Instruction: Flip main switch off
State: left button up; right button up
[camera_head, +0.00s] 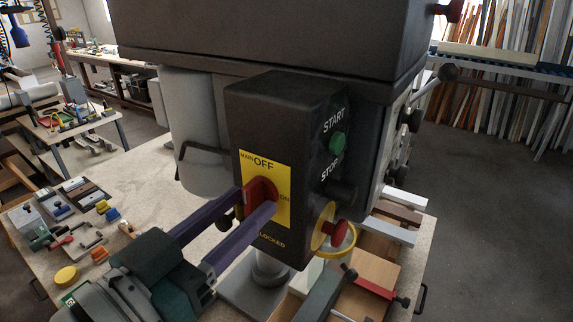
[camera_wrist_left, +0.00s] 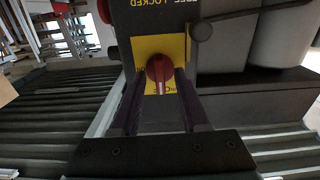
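The main switch is a red rotary knob (camera_head: 261,190) on a yellow plate (camera_head: 283,178) marked OFF at the top and ON at the right, on a black control box (camera_head: 276,108). In the left wrist view the knob (camera_wrist_left: 159,69) has a ridge that looks roughly upright, in line with the OFF end of the upside-down plate. My left gripper (camera_head: 254,205) has its two purple fingers on either side of the knob. Yellow plate shows between knob and fingers in the wrist view, so it is open. My right gripper is not in view.
A green START button (camera_head: 337,142) and a red mushroom knob with a yellow ring (camera_head: 334,234) sit on the box's right side. Tools and a yellow disc (camera_head: 66,276) lie on the bench at the left.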

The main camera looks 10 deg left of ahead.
pick_arm(q)
jog(key=shift+s, duration=0.1)
jog(key=shift+s+a+f, duration=0.15)
jog(key=shift+s, duration=0.15)
jog(key=b+v, duration=0.3)
jog(key=v, duration=0.6)
jog(key=shift+b, duration=0.4)
jog(key=s+a+f+n+g+y+p, duration=0.1)
jog(key=s+a+g+y+p, duration=0.2)
jog(key=s+g+y+p, duration=0.3)
jog(key=s+g+p, duration=0.1)
jog(key=s+g, duration=0.3)
jog(key=g, duration=0.3)
jog(key=shift+f+n, duration=0.25)
jog(key=shift+n, duration=0.15)
